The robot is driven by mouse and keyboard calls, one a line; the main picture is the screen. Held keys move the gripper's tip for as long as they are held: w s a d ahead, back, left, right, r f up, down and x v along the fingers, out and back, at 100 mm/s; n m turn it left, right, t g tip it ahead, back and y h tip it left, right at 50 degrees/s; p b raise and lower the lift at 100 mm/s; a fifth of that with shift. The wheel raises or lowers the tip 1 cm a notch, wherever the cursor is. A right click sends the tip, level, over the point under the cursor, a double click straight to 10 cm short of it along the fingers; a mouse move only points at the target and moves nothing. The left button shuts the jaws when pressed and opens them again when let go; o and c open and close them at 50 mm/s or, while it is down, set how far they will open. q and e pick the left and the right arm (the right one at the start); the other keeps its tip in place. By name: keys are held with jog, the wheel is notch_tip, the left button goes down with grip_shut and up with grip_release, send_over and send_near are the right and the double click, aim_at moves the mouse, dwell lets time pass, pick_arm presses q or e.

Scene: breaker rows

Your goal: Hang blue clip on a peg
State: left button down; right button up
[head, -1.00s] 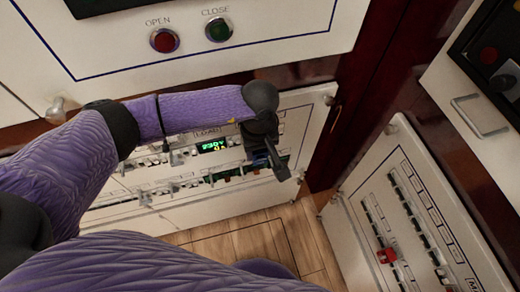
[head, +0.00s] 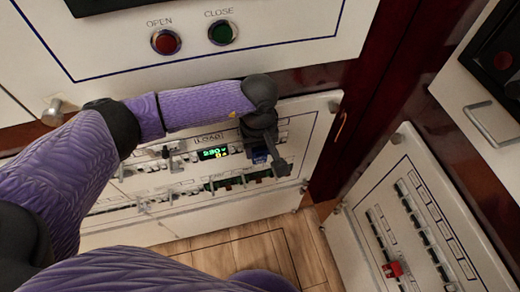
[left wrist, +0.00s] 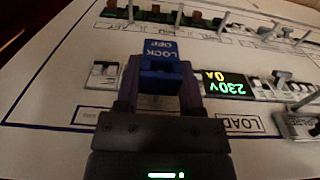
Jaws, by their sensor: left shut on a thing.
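The blue clip (left wrist: 160,68), lettered LOCK OFF, is between the two fingers of my left gripper (left wrist: 162,88) in the left wrist view. The gripper is shut on it. In the head view the clip (head: 259,155) shows partly below my left gripper (head: 266,152), in front of the white breaker panel (head: 185,228), right of the green 230 V display. I cannot tell whether the clip touches the panel. Thin pale pegs (head: 244,180) stand out along the panel's lower row. Some also show beyond the clip in the left wrist view (left wrist: 179,14). My right gripper is not in view.
Breakers (left wrist: 103,76) sit beside the gripper, and the green display (left wrist: 224,84) is to its right. A second panel with a red clip (head: 392,269) stands at the right. Red and green buttons (head: 222,32) are above. A wooden floor (head: 280,250) lies below.

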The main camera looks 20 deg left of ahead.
pick_arm(q)
jog(key=shift+w+a, duration=0.1)
jog(key=shift+c, duration=1.6)
grip_release()
jog(key=shift+o, duration=1)
notch_tip(320, 180, up, 9)
jog(key=p, duration=0.3)
jog(key=shift+r, duration=0.5)
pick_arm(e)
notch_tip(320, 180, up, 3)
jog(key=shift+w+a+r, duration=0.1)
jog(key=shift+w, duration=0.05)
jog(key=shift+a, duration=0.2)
